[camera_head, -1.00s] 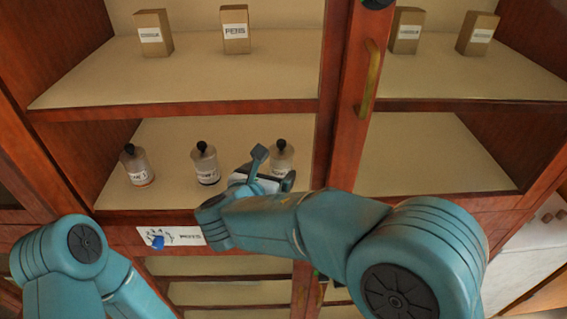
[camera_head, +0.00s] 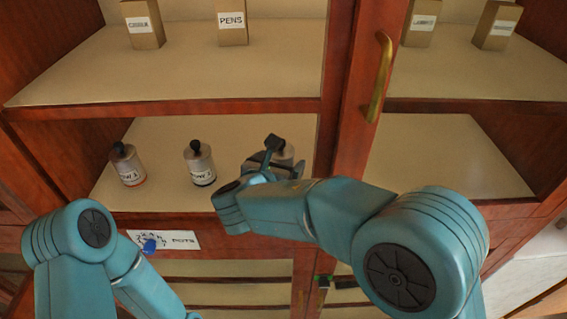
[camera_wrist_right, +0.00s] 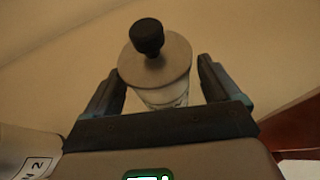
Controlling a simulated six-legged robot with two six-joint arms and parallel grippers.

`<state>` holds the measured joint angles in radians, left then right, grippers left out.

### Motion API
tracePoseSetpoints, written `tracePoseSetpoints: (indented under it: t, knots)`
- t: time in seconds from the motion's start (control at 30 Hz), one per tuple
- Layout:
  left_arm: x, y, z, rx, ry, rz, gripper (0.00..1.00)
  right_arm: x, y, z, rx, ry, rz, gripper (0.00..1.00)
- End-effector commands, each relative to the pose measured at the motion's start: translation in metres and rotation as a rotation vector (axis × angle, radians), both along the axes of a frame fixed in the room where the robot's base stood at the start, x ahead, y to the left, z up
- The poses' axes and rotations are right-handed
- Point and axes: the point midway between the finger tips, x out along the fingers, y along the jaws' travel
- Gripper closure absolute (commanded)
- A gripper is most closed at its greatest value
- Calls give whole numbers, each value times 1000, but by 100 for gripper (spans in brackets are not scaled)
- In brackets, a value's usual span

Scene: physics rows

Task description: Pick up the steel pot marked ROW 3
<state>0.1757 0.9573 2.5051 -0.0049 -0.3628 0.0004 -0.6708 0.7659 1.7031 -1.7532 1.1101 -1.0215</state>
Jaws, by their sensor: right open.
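Three steel pots with black knobs stand upright in a row on the lower shelf. The right-hand pot (camera_head: 286,150) is mostly hidden behind my right gripper (camera_head: 283,160) in the head view. In the right wrist view this pot (camera_wrist_right: 160,62) stands between the open fingers of my right gripper (camera_wrist_right: 158,82), with gaps on both sides. Its label is hidden or unreadable. The middle pot (camera_head: 200,165) and the left pot (camera_head: 127,167) bear labels too blurred to read. A pot at the wrist view's left edge (camera_wrist_right: 22,150) has a label ending in 2. My left gripper is out of view.
An upper shelf (camera_head: 170,75) holds boxes, one marked PENS (camera_head: 232,22). A post with a brass handle (camera_head: 380,77) stands right of the pots. A card (camera_head: 165,241) is on the shelf's front edge. The lower right compartment (camera_head: 430,160) is empty.

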Motion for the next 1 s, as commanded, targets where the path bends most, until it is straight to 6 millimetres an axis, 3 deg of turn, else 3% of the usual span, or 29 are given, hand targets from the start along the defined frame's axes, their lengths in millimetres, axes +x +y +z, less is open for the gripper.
tracePoseSetpoints:
  t: [0.33,0.37,0.53,0.57,1.0]
  knots:
    - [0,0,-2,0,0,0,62,0,0,-3,0,0,2,11]
    - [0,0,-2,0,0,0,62,0,0,-3,0,0,2,17]
    - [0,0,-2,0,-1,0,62,-1,0,-4,-1,1,3,72]
    - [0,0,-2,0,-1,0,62,-2,0,-4,0,2,3,78]
    - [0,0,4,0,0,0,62,-1,-1,4,1,2,1,78]
